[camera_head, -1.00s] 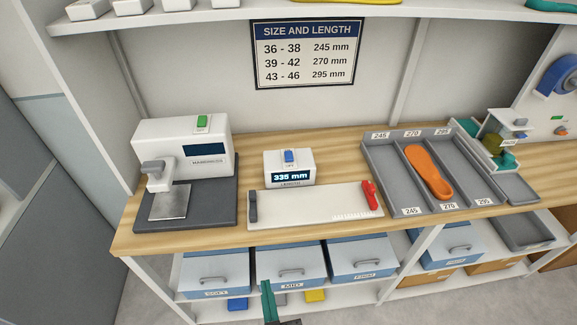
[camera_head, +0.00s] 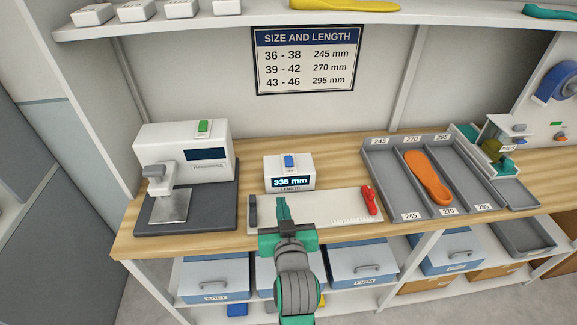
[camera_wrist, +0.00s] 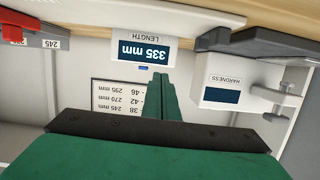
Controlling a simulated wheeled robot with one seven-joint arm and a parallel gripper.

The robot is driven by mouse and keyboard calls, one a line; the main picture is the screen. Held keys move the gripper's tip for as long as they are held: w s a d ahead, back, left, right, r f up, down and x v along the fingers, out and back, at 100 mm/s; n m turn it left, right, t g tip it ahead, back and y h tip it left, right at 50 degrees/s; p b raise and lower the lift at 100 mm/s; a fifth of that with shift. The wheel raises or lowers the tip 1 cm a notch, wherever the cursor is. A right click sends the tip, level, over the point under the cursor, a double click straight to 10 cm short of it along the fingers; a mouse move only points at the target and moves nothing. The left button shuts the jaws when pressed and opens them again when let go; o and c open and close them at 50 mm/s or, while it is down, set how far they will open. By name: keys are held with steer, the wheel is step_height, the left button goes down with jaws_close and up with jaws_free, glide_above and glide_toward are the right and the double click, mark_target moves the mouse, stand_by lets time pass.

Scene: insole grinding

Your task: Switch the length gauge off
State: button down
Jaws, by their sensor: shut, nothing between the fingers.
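The length gauge (camera_head: 289,172) is a white box with a lit display reading 335 mm and a blue switch (camera_head: 289,161) on top. Behind my gripper, its white measuring board (camera_head: 325,204) has a dark grey stop at the left and a red slider (camera_head: 369,199) at the right. My gripper (camera_head: 282,208) is shut and empty, in front of the gauge box and over the board in the head view. In the wrist view, which is upside down, the gauge (camera_wrist: 144,50) shows its lit display just beyond my shut fingertips (camera_wrist: 160,77). I see no contact with the switch.
The hardness tester (camera_head: 185,165), with a green switch and a blank display, stands left of the gauge. A grey tray (camera_head: 378,173) with an orange insole (camera_head: 427,178) in its middle compartment stands right. A shelf (camera_head: 230,21) runs above. Blue drawers (camera_head: 214,278) sit below the wooden bench.

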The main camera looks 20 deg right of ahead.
steer(key=w+d+r, duration=0.3)
steer(key=r, duration=0.5)
steer(key=shift+d, duration=0.4)
